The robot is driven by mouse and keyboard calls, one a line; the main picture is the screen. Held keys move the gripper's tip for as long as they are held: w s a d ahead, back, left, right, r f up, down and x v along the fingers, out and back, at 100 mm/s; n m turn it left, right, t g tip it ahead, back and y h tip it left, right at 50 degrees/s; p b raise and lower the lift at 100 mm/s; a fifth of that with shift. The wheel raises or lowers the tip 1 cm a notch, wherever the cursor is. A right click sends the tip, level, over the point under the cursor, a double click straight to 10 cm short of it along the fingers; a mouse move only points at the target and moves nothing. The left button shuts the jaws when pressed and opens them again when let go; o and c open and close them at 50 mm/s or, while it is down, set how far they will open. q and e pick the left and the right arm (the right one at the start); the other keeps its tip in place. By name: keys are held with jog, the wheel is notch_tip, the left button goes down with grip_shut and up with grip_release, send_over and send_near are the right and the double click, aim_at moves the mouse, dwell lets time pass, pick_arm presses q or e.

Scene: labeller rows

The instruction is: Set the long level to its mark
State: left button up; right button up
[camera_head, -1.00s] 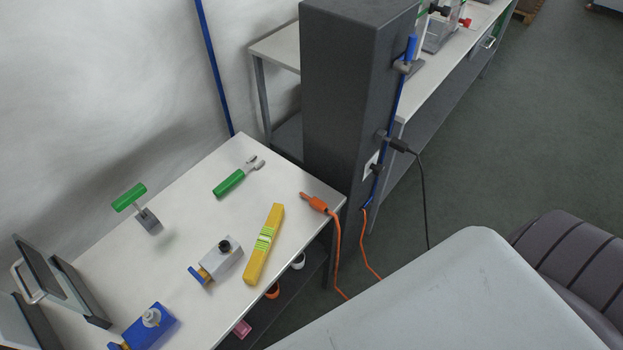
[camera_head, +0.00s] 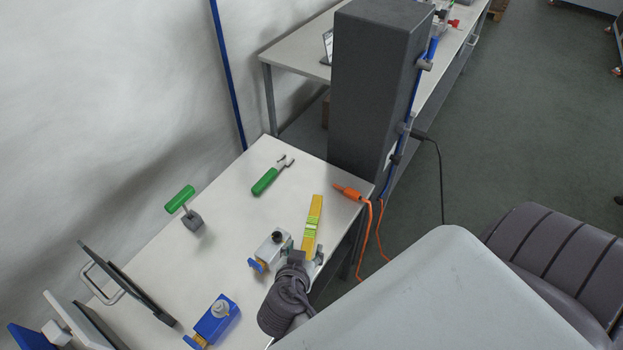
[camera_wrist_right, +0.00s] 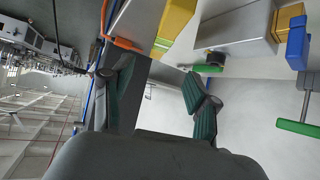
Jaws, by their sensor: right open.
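The long level (camera_head: 312,222) is a yellow bar with a bright green middle, lying on the white table near its right edge. Its near end is hidden behind my right gripper (camera_head: 303,252). In the right wrist view the level (camera_wrist_right: 176,18) shows as a yellow piece at the top, beyond the fingertips. There my right gripper (camera_wrist_right: 155,80) has its two green-padded fingers spread, with nothing between them. Whether a finger touches the level I cannot tell. I cannot make out a mark for the level. My left gripper is out of view.
A grey block tool (camera_head: 270,247) stands close left of the level. An orange-handled cable (camera_head: 348,192) lies beyond it at the table edge. Green-handled tools (camera_head: 265,181) and a blue device (camera_head: 215,320) are farther left. A dark pillar (camera_head: 372,90) rises behind the table.

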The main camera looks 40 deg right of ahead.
aim_at(311, 228)
jog(key=b+x, duration=0.3)
jog(key=x, duration=0.4)
jog(key=shift+w+f, duration=0.15)
jog(key=shift+w, duration=0.05)
jog(key=shift+w+d+f, duration=0.25)
jog(key=shift+w, duration=0.1)
jog(key=b+x, duration=0.2)
jog(key=x, duration=0.2)
jog(key=shift+f+b, duration=0.25)
jog(key=shift+b, duration=0.05)
jog(key=shift+w+d+f, duration=0.2)
jog(key=shift+w+d, duration=0.1)
jog(key=shift+d, duration=0.05)
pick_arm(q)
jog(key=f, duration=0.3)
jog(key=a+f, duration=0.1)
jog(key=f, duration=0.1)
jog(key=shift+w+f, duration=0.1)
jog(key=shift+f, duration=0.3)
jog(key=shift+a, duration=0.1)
pick_arm(e)
jog(key=shift+s+r, duration=0.1)
grip_shut()
